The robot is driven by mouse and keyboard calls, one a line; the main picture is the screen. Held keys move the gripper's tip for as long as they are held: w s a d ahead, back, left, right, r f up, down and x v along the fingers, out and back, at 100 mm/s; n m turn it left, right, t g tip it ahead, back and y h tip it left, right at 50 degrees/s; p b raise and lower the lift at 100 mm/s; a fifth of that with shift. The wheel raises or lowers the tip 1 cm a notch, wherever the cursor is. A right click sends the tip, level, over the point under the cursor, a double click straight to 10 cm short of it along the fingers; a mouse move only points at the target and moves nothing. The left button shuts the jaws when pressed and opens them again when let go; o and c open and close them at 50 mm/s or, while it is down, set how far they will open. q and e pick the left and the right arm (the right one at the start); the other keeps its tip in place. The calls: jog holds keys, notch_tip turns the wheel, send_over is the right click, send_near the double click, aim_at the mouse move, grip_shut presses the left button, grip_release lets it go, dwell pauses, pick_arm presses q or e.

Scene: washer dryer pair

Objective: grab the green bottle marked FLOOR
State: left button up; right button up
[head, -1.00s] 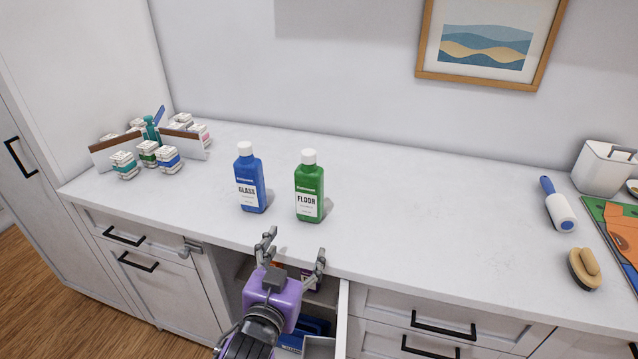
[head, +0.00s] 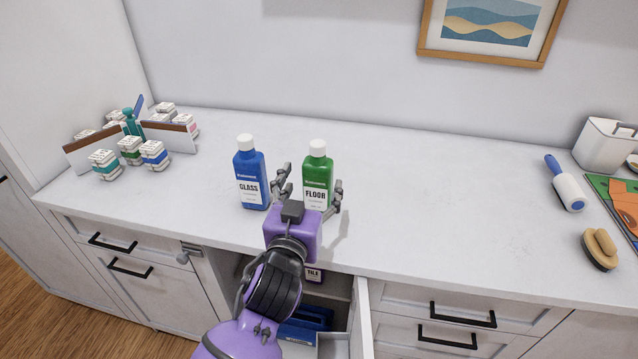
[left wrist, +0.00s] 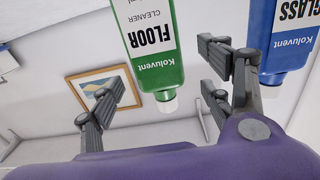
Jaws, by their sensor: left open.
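The green bottle marked FLOOR (head: 318,173) stands upright on the white counter, with a white cap. My left gripper (head: 310,185) is open just in front of it, with one finger to each side of the bottle's lower part. In the left wrist view, which looks upside down, the green bottle (left wrist: 150,42) shows between the spread fingers, and I see no finger pressed on it. The blue bottle marked GLASS (head: 249,178) stands close to the left, beside the left finger. It also shows in the left wrist view (left wrist: 290,35). My right gripper is not in view.
Stacked small labelled packs (head: 131,150) and white panels stand at the counter's left. A lint roller (head: 567,188), a brush (head: 600,248) and a white bin (head: 603,146) are at the right. An open compartment (head: 335,290) is below. The counter right of the green bottle is clear.

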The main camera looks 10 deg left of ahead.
aim_at(316, 179)
pick_arm(q)
jog(key=w, duration=0.5)
jog(key=shift+f, duration=0.25)
jog(key=c, duration=1.6)
jog(key=shift+d+r, duration=0.1)
jog(key=shift+r, duration=0.05)
jog(key=shift+c, duration=0.8)
